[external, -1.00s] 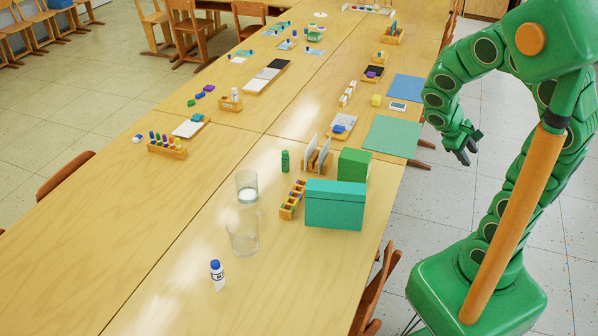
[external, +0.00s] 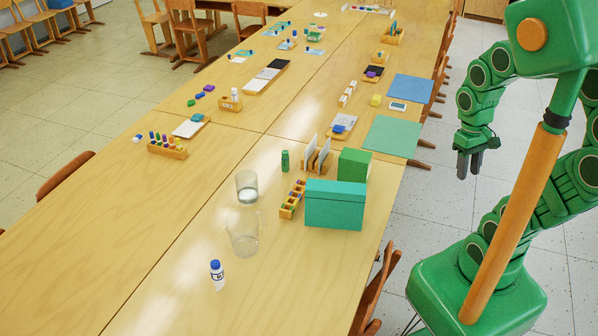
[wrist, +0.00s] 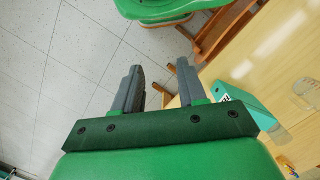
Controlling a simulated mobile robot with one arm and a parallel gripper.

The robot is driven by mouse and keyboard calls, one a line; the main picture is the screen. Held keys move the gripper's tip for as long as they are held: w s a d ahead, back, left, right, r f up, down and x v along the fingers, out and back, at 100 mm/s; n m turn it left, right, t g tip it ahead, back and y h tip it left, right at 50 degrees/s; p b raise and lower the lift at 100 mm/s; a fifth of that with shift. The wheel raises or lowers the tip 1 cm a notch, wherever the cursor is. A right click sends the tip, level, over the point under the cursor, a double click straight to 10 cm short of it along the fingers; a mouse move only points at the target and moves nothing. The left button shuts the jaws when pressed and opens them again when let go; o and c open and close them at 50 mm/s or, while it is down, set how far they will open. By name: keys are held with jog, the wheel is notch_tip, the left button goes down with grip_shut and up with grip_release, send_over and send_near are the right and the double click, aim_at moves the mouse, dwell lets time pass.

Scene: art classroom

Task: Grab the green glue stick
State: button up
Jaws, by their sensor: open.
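The green glue stick (external: 285,161) stands upright on the table, left of the white cards in a wooden holder and behind the clear glass jars. My gripper (external: 469,172) hangs over the floor to the right of the table, fingers pointing down, well apart from the glue stick. In the wrist view my gripper (wrist: 158,85) has its two grey fingers apart with nothing between them. I cannot make out the glue stick in the wrist view.
A teal box (external: 335,207) and a green box (external: 354,165) stand right of the glue stick, toward my side. Two glass jars (external: 247,187), a wooden holder of colored pieces (external: 292,200) and a white-blue bottle (external: 217,276) are nearby. A chair (external: 373,293) stands at the table edge.

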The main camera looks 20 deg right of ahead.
jog(key=w+a+f+t, duration=0.3)
jog(key=w+f, duration=0.1)
jog(key=w, duration=0.9)
jog(key=w+a+f+n+t, duration=0.1)
jog(key=w+a+f+t, duration=0.25)
jog(key=w, duration=0.95)
jog(key=w+a+f+t, duration=0.3)
jog(key=w+f, duration=0.1)
jog(key=w, duration=0.9)
jog(key=n+t+y, duration=0.3)
jog(key=t+y, duration=0.2)
send_near(287, 153)
jog(key=w, duration=0.1)
jog(key=shift+f+x, duration=0.2)
jog(key=shift+x, duration=4.1)
jog(key=shift+s+a, duration=0.15)
grip_shut()
